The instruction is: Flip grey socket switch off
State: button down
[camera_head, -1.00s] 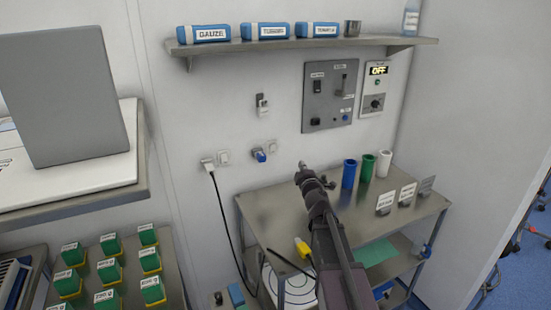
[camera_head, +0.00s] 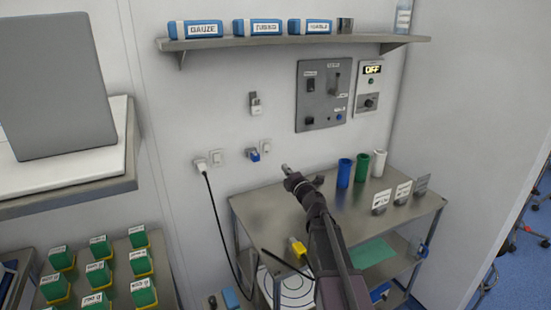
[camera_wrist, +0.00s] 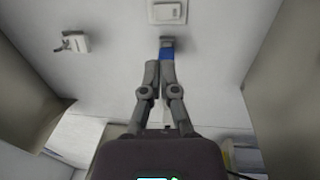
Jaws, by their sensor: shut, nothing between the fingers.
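Low on the wall, a pale grey plug with a black cable (camera_head: 201,164) sits in a socket, with a small pale switch plate (camera_head: 217,158) to its right. A blue plug (camera_head: 253,155) sits farther right, with another pale switch plate (camera_head: 266,146) beside it. Which switch is the grey socket's is not marked, and the rocker positions are too small to read. My gripper (camera_head: 285,168) is shut and empty, right of and slightly below the blue plug.
A small grey wall fitting (camera_head: 255,104) is above the sockets. A grey control panel (camera_head: 323,95) and an OFF display box (camera_head: 370,88) are to the right. A metal shelf (camera_head: 290,43) is overhead. Blue, green and white cups stand on the steel cart (camera_head: 400,216) below.

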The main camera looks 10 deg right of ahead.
jog(key=p+x, duration=0.1)
jog(key=x, duration=1.2)
jog(key=shift+w+a+p, duration=0.1)
jog(key=shift+w+p, duration=0.25)
jog(key=shift+w, duration=0.05)
jog(key=shift+w+r, duration=0.1)
jog(key=shift+w, duration=0.1)
jog(key=shift+s, duration=0.15)
jog(key=shift+s+r, duration=0.1)
jog(key=shift+s, duration=0.5)
jog(key=p, duration=0.2)
send_near(266, 146)
jog(key=s+d+r, duration=0.1)
jog(key=s+r, duration=0.1)
jog(key=s, duration=0.3)
jog(key=shift+s+d+r, duration=0.3)
jog(key=shift+d, duration=0.05)
